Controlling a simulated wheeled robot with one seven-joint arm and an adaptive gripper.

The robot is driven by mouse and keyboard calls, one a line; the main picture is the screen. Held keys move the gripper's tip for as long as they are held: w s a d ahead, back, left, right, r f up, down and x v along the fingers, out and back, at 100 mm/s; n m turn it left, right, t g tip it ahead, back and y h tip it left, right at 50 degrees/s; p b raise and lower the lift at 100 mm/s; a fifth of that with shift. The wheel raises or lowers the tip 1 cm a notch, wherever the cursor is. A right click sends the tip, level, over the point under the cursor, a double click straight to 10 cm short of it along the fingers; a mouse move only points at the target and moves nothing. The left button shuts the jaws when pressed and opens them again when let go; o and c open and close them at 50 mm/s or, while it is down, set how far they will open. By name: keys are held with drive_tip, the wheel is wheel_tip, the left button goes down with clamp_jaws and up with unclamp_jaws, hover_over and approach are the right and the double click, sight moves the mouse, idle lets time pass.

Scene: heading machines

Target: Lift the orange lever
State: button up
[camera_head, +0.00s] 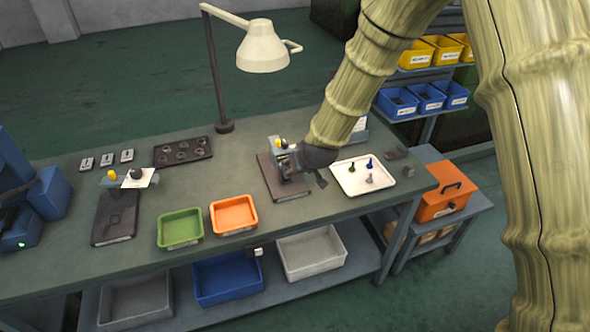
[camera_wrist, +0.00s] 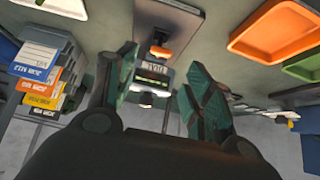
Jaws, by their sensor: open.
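The orange lever (camera_wrist: 161,52) shows in the wrist view as a short orange piece on a small device with a lit display (camera_wrist: 153,70). In the head view my gripper (camera_head: 290,163) is at the dark base plate (camera_head: 289,188) on the bench and hides most of the device; a yellow knob (camera_head: 281,143) shows above it, and I cannot make out the lever there. In the wrist view my gripper (camera_wrist: 164,85) is open, one finger on each side of the device. Nothing is between the fingers that I can tell is held.
A white tray (camera_head: 345,183) with small pieces lies right of the gripper. Green (camera_head: 181,243) and orange (camera_head: 233,229) trays lie left of it, near the bench front. A lamp (camera_head: 262,50) stands behind. A second dark plate (camera_head: 114,232) is further left.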

drive_tip(key=shift+v, duration=2.45)
drive_tip(key=s+d+f+m+g+b, duration=0.1)
drive_tip(key=s+d+f+b, duration=0.15)
drive_tip(key=s+f, duration=0.4)
drive_tip(key=s+d+f+g+h+b, duration=0.1)
drive_tip(key=s+d+f, duration=0.3)
drive_tip(key=f, duration=0.6)
drive_tip(key=s+d+f+m+g+b, duration=0.1)
drive_tip(key=s+d+f, duration=0.35)
drive_tip(key=f, duration=0.45)
drive_tip(key=s+d+f+g+b, duration=0.1)
drive_tip(key=s+d+f, duration=0.2)
drive_tip(key=s, duration=0.6)
drive_tip(key=s+d+f+m+g+h+b, duration=0.1)
drive_tip(key=s+d+f+g+b, duration=0.1)
drive_tip(key=s+f, duration=0.6)
drive_tip(key=s+d+f+m+g+b, duration=0.1)
drive_tip(key=s+d+f, duration=0.3)
drive_tip(key=s, duration=0.7)
drive_tip(key=shift+s+f+b, duration=0.3)
drive_tip(key=shift+f+b, duration=0.35)
drive_tip(key=shift+f, duration=0.2)
